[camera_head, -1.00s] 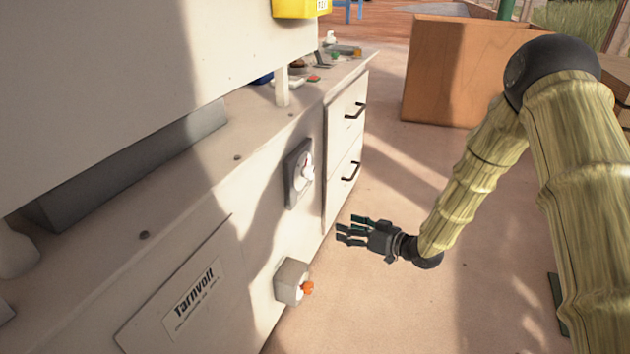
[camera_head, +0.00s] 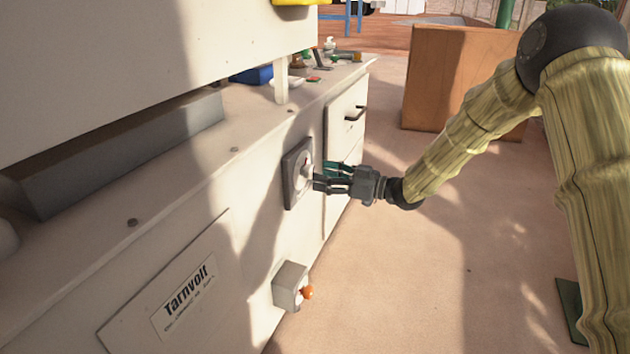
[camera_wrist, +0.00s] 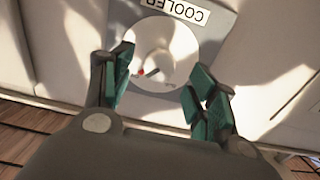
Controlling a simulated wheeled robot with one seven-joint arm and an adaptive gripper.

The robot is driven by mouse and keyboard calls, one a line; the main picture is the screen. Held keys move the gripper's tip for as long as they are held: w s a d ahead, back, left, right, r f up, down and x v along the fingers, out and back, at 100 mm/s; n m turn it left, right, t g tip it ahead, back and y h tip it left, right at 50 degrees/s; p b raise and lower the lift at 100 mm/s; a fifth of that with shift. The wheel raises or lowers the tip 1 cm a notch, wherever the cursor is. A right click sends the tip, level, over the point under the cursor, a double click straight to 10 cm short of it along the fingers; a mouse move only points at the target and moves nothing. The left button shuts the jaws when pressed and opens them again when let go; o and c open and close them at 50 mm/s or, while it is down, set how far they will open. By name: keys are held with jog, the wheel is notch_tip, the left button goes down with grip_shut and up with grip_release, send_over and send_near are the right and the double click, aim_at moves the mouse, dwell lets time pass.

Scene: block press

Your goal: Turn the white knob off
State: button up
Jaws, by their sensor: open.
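The white knob (camera_wrist: 153,66) sits on a round white dial plate on a grey panel (camera_wrist: 215,38) labelled "COOLER" in the wrist view. A red mark and a dark line show near it. In the head view the dark-edged panel (camera_head: 291,180) is on the front of the pale machine, and the knob (camera_head: 305,172) is partly covered by my fingers. My gripper (camera_head: 325,177) is right in front of the knob. In the wrist view my gripper (camera_wrist: 160,95) is open, with teal-padded fingers on either side of the knob. I cannot tell whether they touch it.
A grey box with an orange knob (camera_head: 307,292) is lower on the machine front. Drawers with dark handles (camera_head: 355,113) lie behind my gripper. Small items lie on the machine's ledge. A wooden crate (camera_head: 455,80) stands at the back.

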aim_at(308, 171)
jog(key=shift+b+x, duration=0.65)
jog(key=shift+x, duration=1.2)
